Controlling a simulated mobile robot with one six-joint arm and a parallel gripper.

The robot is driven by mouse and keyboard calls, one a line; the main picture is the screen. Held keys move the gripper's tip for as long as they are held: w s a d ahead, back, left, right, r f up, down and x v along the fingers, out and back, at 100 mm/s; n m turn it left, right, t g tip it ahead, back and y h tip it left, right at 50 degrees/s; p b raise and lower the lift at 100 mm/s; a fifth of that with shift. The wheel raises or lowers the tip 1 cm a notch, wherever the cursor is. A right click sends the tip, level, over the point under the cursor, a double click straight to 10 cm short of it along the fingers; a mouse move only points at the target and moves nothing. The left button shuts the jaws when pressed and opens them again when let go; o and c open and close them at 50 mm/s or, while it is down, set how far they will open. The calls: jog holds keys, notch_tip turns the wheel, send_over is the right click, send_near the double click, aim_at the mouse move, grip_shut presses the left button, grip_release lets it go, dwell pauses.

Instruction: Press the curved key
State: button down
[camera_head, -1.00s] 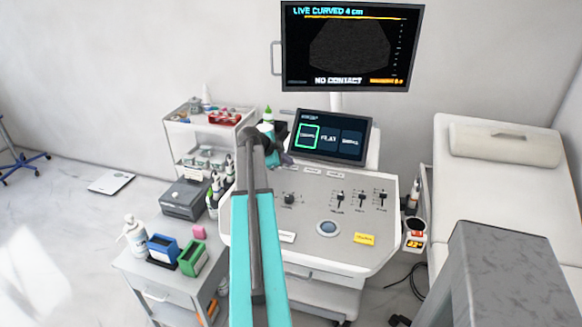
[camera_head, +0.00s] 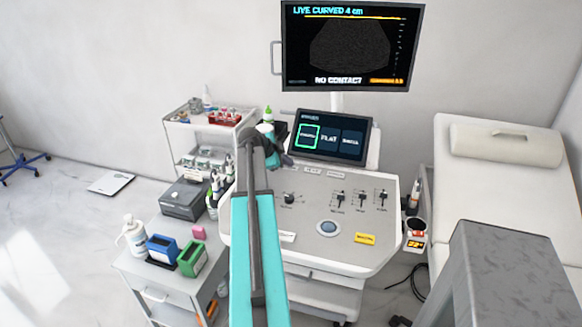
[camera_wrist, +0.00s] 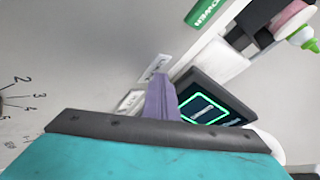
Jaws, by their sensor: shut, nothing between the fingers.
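The curved key (camera_head: 307,136) is the leftmost of three keys on the small tilted touch screen and has a bright green outline. In the wrist view the green-outlined key (camera_wrist: 205,108) is at the right of the fingers. My gripper (camera_head: 287,160) is just left of the screen's lower left edge in the head view, partly behind my arm. In the wrist view my gripper (camera_wrist: 160,92) shows purple fingers shut together with nothing between them. The fingertips look close to the screen's edge; I cannot tell whether they touch it.
The touch screen (camera_head: 332,160) stands above the console's sliders and trackball (camera_head: 328,228). A large monitor (camera_head: 350,50) above reads "LIVE CURVED 4 cm" and "NO CONTACT". A green-tipped bottle (camera_head: 268,115) stands left of the screen. An exam couch (camera_head: 490,200) is at the right.

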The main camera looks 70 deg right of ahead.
aim_at(288, 169)
dwell(0.4)
jog(key=shift+r, duration=0.75)
jog(key=shift+r, duration=0.1)
jog(key=shift+r+p, duration=0.55)
jog(key=shift+r, duration=1.9)
